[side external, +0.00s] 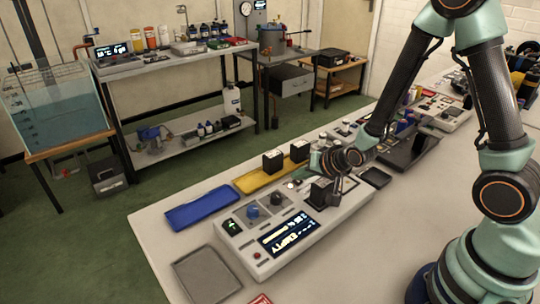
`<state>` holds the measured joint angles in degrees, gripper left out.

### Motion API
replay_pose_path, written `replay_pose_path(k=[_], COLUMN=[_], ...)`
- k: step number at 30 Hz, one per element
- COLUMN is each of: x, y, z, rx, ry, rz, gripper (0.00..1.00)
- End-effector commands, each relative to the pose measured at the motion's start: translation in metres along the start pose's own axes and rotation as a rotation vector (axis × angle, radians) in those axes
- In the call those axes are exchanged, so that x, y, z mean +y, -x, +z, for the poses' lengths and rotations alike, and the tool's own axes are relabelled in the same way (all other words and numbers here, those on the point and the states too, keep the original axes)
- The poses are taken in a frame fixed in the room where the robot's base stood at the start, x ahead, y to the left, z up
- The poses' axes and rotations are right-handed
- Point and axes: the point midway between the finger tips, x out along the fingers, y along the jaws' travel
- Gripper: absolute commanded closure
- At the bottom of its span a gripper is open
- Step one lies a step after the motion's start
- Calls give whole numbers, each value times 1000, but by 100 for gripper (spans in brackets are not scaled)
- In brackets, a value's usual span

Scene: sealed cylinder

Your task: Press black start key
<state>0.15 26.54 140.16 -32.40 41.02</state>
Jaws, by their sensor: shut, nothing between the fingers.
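The pale console (300,246) lies on the white bench with a lit display (288,234) that reads EMPTY. A black key with a lit green mark (232,227) sits at its left end; I cannot tell for sure that it is the start key. A blue knob (252,211) and a dark knob (276,199) stand to its right. My gripper (324,178) is shut and empty over the right part of the console, well right of the green-marked key. A black block (322,194) is just below it; whether they touch is unclear.
A blue tray (201,208) and a yellow tray (250,183) lie behind the console. Black blocks (272,161) stand at the yellow tray. A grey tray (207,276) lies at the front left. A small red button (257,255) is at the console's front corner.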

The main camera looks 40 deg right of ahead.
Motion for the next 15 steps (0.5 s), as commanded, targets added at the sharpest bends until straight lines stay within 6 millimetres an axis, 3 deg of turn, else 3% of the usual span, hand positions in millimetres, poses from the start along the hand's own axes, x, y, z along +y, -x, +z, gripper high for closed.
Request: replay_pose_path(k=[15], x=[-6], y=[10], z=[-7], rx=[0], ry=[0], rz=[1], gripper=[100])
